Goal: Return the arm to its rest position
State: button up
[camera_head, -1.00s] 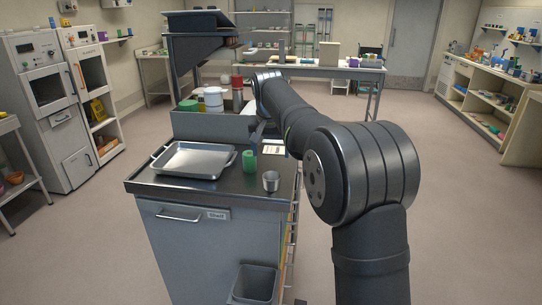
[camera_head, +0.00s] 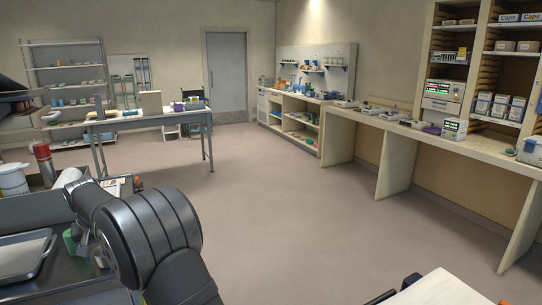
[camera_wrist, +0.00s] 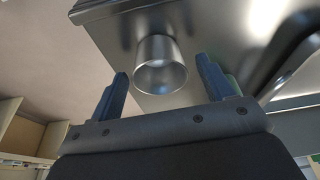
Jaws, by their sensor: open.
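My gripper (camera_wrist: 162,66) shows in the wrist view with its two blue fingers wide apart and nothing held between them. A metal cup (camera_wrist: 160,48) stands on the steel worktop (camera_wrist: 205,30), seen beyond and between the fingertips, apparently apart from them. A green thing (camera_wrist: 232,82) is mostly hidden behind the right finger. In the head view my arm runs across the lower left, over the worktop's right side. My gripper's fingers cannot be made out clearly there. The green cup (camera_head: 68,241) shows only in part beside the arm.
A metal tray (camera_head: 45,243) lies on the worktop at the lower left. A white tub (camera_head: 13,180) and a red-topped flask (camera_head: 43,160) stand behind it. A white surface (camera_head: 440,292) juts in at the lower right. The floor between is open.

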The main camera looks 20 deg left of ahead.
jog(key=shift+w+a+f, duration=0.1)
jog(key=shift+f, duration=0.05)
jog(key=shift+r, duration=1.5)
